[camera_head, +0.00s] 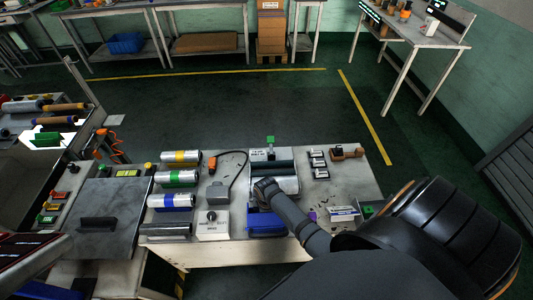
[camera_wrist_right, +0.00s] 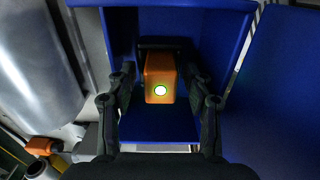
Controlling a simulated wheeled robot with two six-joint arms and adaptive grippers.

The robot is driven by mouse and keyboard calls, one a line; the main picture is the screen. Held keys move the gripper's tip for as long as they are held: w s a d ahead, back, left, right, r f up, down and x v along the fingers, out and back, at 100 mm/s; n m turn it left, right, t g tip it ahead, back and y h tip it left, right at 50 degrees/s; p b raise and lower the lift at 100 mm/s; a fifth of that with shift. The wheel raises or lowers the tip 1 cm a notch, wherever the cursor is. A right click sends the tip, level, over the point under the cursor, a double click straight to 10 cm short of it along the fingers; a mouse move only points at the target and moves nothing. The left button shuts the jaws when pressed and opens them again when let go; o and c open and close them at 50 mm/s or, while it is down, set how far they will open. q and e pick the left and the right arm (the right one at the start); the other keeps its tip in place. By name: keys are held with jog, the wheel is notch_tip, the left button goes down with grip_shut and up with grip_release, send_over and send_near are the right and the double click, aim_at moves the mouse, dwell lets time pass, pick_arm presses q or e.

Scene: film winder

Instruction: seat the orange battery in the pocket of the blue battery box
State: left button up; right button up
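The orange battery (camera_wrist_right: 158,72), with a pale round end spot ringed in green, is inside the blue battery box (camera_wrist_right: 238,30) in the right wrist view. Blue walls stand around it; I cannot tell whether it is fully down in the pocket. My right gripper (camera_wrist_right: 161,72) is open, with one dark finger on each side of the battery and gaps showing between. In the head view the box's blue front (camera_head: 266,226) shows below my right gripper (camera_head: 265,188), which hides the battery. My left gripper is in neither view.
Silver rolls with coloured bands (camera_head: 176,178) lie to the left of the box. A grey switch box (camera_head: 212,225) and a cable with an orange end (camera_head: 212,161) are near.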

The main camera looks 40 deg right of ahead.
notch_tip(320, 180, up, 8)
jog(key=shift+f, duration=0.1)
dwell(0.4)
jog(key=shift+d, duration=0.15)
dwell(0.4)
